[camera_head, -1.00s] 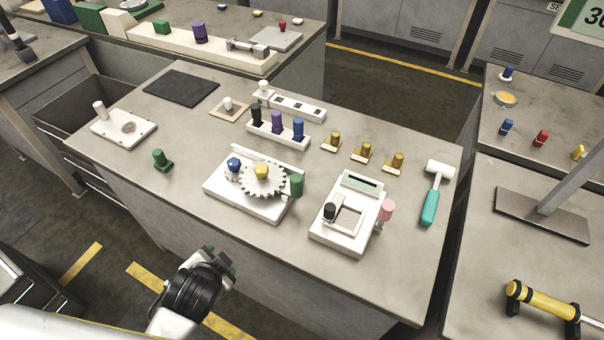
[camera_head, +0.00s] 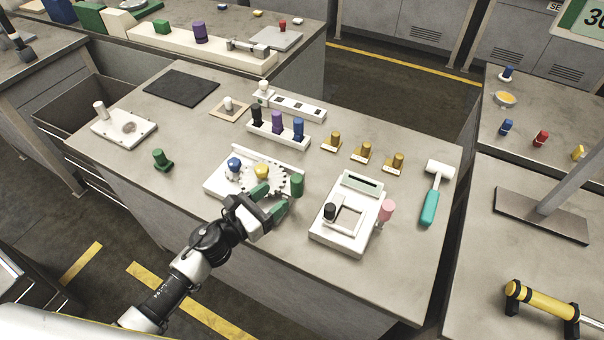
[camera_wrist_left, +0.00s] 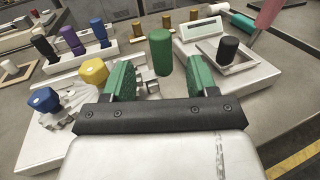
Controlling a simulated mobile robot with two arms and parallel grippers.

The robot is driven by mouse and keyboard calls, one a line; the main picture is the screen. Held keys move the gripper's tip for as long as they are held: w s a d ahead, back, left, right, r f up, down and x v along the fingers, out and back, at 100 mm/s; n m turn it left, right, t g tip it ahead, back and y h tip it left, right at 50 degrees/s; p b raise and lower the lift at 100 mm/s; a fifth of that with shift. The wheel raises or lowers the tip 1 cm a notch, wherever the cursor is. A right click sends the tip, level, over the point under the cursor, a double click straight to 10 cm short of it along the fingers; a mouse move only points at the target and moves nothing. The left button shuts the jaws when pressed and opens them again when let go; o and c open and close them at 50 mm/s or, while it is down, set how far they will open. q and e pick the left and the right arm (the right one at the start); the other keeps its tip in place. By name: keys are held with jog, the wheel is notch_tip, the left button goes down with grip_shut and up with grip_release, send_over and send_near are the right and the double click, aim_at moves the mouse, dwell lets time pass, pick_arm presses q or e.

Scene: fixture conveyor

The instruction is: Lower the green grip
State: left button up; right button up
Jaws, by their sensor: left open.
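The green grip (camera_head: 297,185), an upright green cylinder, stands at the right edge of the white gear fixture (camera_head: 218,192). It also shows in the left wrist view (camera_wrist_left: 160,52), beyond and between my fingers. My left gripper (camera_head: 271,198) has green-padded fingers, is open and empty, and is over the front of the fixture, just left of the grip. In the left wrist view the gripper (camera_wrist_left: 160,76) shows its fingers apart with the grip ahead of them. The grip's lower end is partly hidden by a finger in the head view. My right gripper is not in view.
The toothed gear has a yellow knob (camera_head: 261,171), with a blue knob (camera_head: 234,164) on its left. A white device (camera_head: 338,240) with a black knob and pink handle stands to the right. A rack (camera_head: 262,133) of coloured pegs stands behind. A separate green knob (camera_head: 162,160) stands left.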

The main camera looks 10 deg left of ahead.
aim_at(301, 176)
pick_arm(q)
jog(key=p+x, duration=0.2)
jog(key=x, duration=0.8)
jog(key=shift+d, duration=0.1)
grip_shut()
